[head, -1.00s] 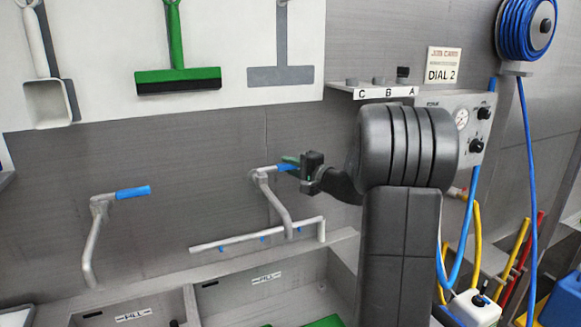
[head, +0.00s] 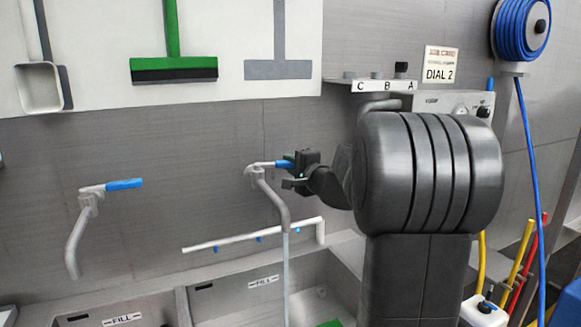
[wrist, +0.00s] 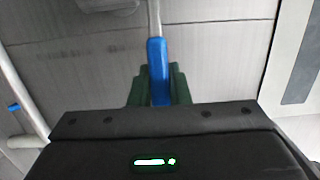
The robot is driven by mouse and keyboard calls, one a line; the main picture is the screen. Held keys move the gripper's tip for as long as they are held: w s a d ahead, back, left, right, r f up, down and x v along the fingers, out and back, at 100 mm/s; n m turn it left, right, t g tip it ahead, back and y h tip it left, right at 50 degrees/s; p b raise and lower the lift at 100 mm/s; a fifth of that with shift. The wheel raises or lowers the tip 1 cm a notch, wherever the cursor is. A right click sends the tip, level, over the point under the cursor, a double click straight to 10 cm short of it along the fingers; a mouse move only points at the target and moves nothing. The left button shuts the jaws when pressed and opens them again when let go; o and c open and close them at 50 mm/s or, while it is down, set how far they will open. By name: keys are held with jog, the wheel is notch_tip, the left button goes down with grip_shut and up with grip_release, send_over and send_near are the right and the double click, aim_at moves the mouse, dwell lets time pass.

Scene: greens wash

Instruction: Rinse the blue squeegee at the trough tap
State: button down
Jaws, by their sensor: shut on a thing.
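My gripper (head: 290,170) is shut on the blue lever of the right-hand tap (head: 268,185). In the wrist view the blue lever (wrist: 158,70) lies between my green finger pads (wrist: 155,88). A thin pale stream (head: 286,270) runs straight down from this tap's spout into the trough (head: 335,260). I cannot make out a blue squeegee in either view. Part of a green thing (head: 330,323) shows low in the trough, mostly cut off.
A second tap (head: 90,205) with a blue lever stands at the left. A white spray bar (head: 250,236) runs behind the trough. A green squeegee (head: 174,68) hangs on the white board (head: 225,30), beside a grey squeegee outline (head: 279,69). A blue hose reel (head: 522,30) is at right.

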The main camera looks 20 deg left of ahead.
jog(key=c, duration=1.4)
grip_release()
jog(key=shift+o, duration=0.2)
jog(key=shift+d, duration=0.1)
jog(key=b+v, duration=0.3)
jog(key=v, duration=1)
jog(key=shift+s+d, duration=0.25)
jog(key=shift+f, duration=0.15)
